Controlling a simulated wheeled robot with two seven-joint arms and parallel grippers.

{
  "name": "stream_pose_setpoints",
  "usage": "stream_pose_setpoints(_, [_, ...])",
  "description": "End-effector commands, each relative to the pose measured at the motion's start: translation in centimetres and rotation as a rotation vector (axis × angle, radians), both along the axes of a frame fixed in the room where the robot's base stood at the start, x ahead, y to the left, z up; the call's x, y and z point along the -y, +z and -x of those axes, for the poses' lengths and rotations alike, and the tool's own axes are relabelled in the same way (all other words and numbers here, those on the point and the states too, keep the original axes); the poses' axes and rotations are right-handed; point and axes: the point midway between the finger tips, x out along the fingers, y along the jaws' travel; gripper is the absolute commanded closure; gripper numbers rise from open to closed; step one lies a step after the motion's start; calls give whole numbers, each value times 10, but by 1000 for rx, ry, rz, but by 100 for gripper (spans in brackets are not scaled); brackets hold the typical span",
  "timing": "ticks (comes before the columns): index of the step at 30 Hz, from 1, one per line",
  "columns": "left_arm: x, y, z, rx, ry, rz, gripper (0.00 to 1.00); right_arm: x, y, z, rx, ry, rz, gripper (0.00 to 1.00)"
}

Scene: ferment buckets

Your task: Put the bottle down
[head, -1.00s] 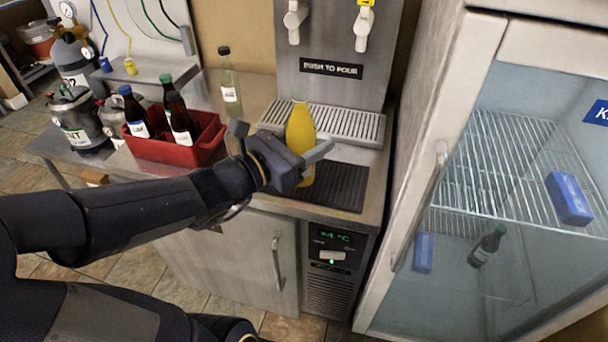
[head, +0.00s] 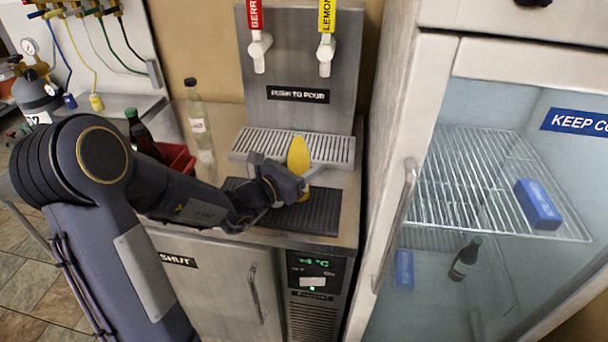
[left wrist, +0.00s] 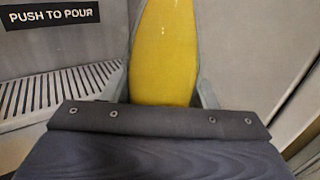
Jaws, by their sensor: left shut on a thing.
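The bottle (head: 299,153) is filled with yellow liquid and stands roughly upright at the black ribbed mat on the steel counter. My left gripper (head: 304,184) is shut on it, low on its body, with the fingers on either side. In the left wrist view the yellow bottle (left wrist: 165,50) fills the space between the finger tips. The gripper hides the bottle's base, so I cannot tell whether it touches the mat (head: 318,211). My right gripper is not in view.
A dispenser with two taps (head: 326,55) and a drip grille (head: 300,146) stands behind the bottle. A clear bottle (head: 199,128) and a red crate (head: 180,158) are to the left. A glass-door fridge (head: 408,190) is close on the right.

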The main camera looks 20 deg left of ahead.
Motion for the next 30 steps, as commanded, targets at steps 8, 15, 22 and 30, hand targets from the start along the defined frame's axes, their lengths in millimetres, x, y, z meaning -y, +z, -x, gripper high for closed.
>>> stream_pose_setpoints(8, [0, -32, -3, 1, 0, 1, 80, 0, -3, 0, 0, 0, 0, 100])
stream_pose_setpoints(15, [0, -32, -3, 4, 0, 0, 80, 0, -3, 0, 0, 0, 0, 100])
stream_pose_setpoints(22, [0, -37, -2, -1, 0, 1, 40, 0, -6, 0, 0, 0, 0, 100])
stream_pose_setpoints(30, [0, -37, -2, -1, 0, 1, 25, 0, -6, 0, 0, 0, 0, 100])
